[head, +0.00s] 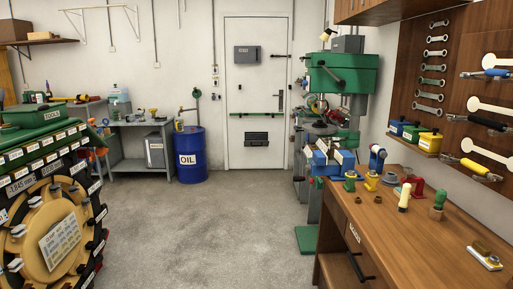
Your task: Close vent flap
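A white door (256,100) stands closed in the far wall. Low on it is a small dark vent (256,138), which looks like the vent with the flap. It is too small and distant to tell how far open its flap is. The door also carries a grey box (247,55) and a green horizontal bar (254,114). Neither of my grippers is in view.
Open concrete floor (220,220) leads towards the door. A blue oil drum (190,155) stands left of the door, and a green drill press (343,75) right of it. A wooden workbench (420,235) fills the right; a green tool cabinet (40,145) is at left.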

